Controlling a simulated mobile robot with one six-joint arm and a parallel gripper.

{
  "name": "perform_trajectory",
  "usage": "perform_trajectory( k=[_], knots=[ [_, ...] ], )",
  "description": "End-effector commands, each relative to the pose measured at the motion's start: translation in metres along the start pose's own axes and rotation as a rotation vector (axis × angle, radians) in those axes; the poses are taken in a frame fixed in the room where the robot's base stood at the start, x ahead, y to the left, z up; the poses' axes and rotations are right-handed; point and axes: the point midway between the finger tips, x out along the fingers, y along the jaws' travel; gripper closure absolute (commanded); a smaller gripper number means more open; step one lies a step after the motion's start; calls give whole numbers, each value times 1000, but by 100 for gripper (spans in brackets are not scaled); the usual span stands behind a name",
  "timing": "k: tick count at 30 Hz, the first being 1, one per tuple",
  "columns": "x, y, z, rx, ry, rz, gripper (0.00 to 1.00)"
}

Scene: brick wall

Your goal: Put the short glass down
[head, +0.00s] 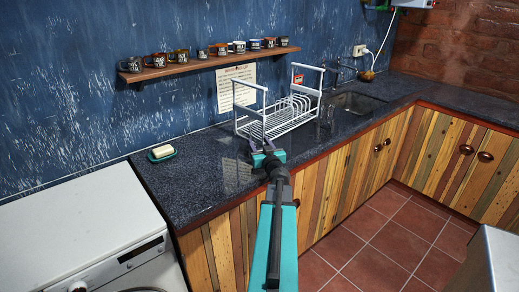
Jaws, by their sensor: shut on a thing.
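My gripper (262,148) is over the dark speckled countertop (200,180), in front of the white dish rack (268,125). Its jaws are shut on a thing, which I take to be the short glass. The glass is too small and clear to make out between the fingers, and my arm partly blocks the view. I cannot tell whether it touches the counter.
A butter dish (162,153) sits at the counter's left end. A wall shelf (210,62) with several mugs hangs above. The sink (355,103) is right of the rack. The counter between butter dish and gripper is clear. A white washing machine (80,235) stands front left.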

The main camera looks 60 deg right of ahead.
Motion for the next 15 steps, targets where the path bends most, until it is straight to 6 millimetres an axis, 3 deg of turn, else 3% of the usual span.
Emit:
perform_trajectory(
  k=[6,15],
  knots=[
    [-2,0,14,0,0,0,85],
    [-2,0,15,0,0,1,85]
  ],
)
